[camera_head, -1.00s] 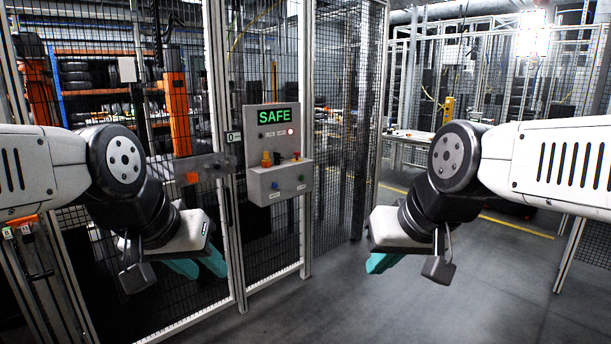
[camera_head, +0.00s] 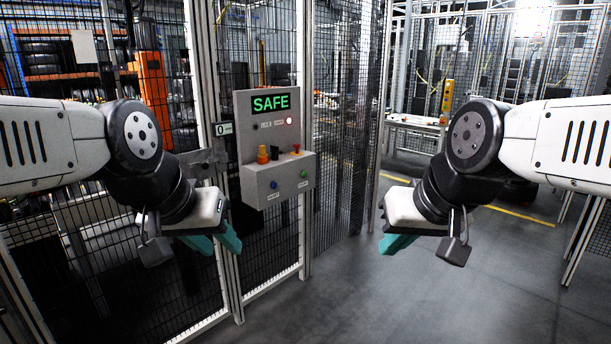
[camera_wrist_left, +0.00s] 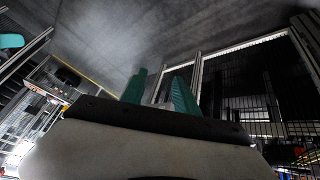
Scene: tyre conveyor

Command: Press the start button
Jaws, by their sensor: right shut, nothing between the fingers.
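A grey control panel (camera_head: 246,133) with a lit green SAFE display (camera_head: 271,103) is mounted on the fence frame. Its lower box carries a blue button (camera_head: 273,185) and a green button (camera_head: 303,173) on the front face; their labels are too small to read. My left gripper (camera_head: 214,242) has teal fingers, lower left of the box and apart from it. Its fingers stand apart and empty in the left wrist view (camera_wrist_left: 159,92). My right gripper (camera_head: 396,243) is shut and empty, well right of the panel over open floor.
Mesh fence (camera_head: 340,150) runs on both sides of the panel. The grey floor (camera_head: 400,300) to the right is clear.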

